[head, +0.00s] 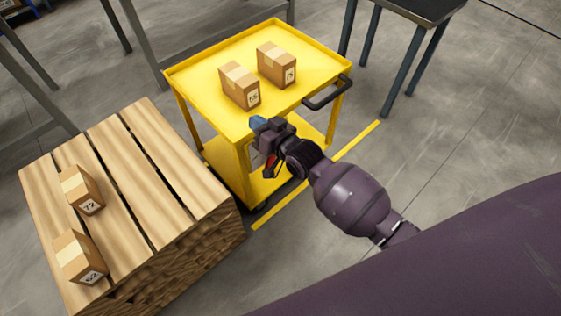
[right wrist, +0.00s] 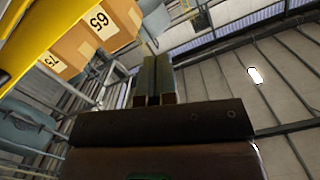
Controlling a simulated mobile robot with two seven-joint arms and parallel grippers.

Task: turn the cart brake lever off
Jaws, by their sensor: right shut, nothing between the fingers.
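The yellow cart (head: 212,100) stands in the middle of the head view, with a black push handle (head: 328,93) on its right end. A small red piece (head: 271,163), which looks like the brake lever, shows at the cart's near side, just below my right gripper. My right gripper (head: 258,122) is shut and empty at the cart's near top edge. Its closed fingers also show in the right wrist view (right wrist: 153,82). The gripper and wrist partly cover the lever area, so I cannot tell the lever's position or any contact. My left gripper is out of view.
Two cartons (head: 240,86) (head: 276,64) stand on the cart's top tray. A wooden pallet stack (head: 140,185) with two more cartons (head: 82,190) (head: 80,257) is close on the left. A dark-topped table (head: 425,8) stands at the back right. Floor right of the cart is clear.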

